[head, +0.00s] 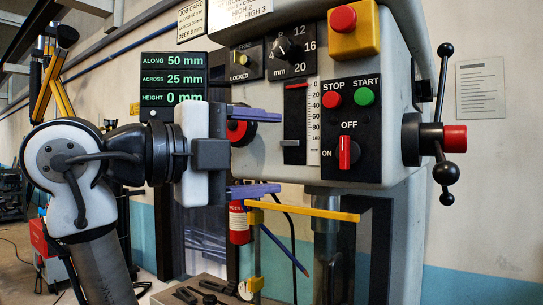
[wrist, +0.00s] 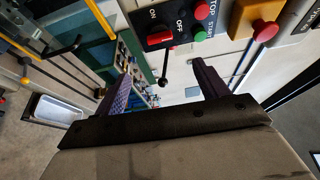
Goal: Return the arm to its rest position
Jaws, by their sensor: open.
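My gripper (head: 254,152) is at the left of the machine's control head in the head view. Its two purple fingers are wide apart, one above the other, and point right. Nothing is held between them. A red-and-black knob (head: 240,132) on the machine shows behind the upper finger. In the wrist view my gripper (wrist: 155,75) also stands open and empty, with the control panel (wrist: 185,25) beyond it. Whether the fingers touch the machine cannot be told.
The machine head (head: 300,170) carries STOP and START buttons (head: 348,97), a red OFF switch (head: 349,152) and a ball-ended lever handle (head: 445,138) at right. A green readout (head: 172,78) stands behind my wrist.

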